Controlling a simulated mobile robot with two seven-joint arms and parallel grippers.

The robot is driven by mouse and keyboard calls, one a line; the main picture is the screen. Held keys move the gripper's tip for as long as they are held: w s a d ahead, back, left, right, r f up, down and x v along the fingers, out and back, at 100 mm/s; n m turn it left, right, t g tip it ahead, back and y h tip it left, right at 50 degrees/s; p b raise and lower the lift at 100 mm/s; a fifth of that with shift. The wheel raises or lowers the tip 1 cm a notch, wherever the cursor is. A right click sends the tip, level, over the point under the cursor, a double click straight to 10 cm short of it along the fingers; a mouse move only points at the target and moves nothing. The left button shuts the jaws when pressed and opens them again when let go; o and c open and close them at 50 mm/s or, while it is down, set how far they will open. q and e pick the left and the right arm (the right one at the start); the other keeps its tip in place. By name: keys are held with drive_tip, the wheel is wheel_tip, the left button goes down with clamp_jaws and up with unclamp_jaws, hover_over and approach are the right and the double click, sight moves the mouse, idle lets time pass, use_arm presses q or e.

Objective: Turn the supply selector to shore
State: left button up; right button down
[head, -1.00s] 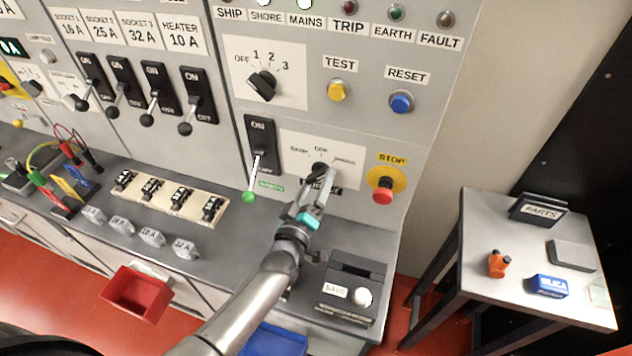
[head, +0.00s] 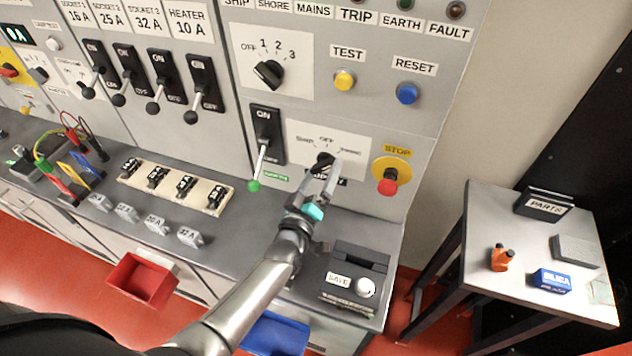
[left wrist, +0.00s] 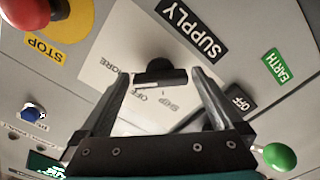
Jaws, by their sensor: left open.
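The supply selector (head: 324,160) is a black rotary knob on a white plate, above a black SUPPLY label, with SHIP, OFF and SHORE marks around it. The knob also shows in the left wrist view (left wrist: 158,70). My left gripper (head: 328,173) is open in front of it. In the left wrist view the two fingertips stand on either side of the knob, with gaps visible. The fingers partly cover the plate and knob in the head view, and I cannot tell clearly which mark the knob points to. My right gripper is not in view.
A red STOP button (head: 388,182) sits right of the selector. A green-tipped lever (head: 260,165) hangs close on its left. Below, a dark SAVE box (head: 356,272) stands on the grey counter. A side table (head: 480,225) with small items stands at right.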

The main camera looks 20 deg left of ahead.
use_arm(q)
drive_tip(key=s, duration=1.5)
drive_tip(key=shift+a, duration=0.3)
drive_tip(key=shift+s, duration=0.1)
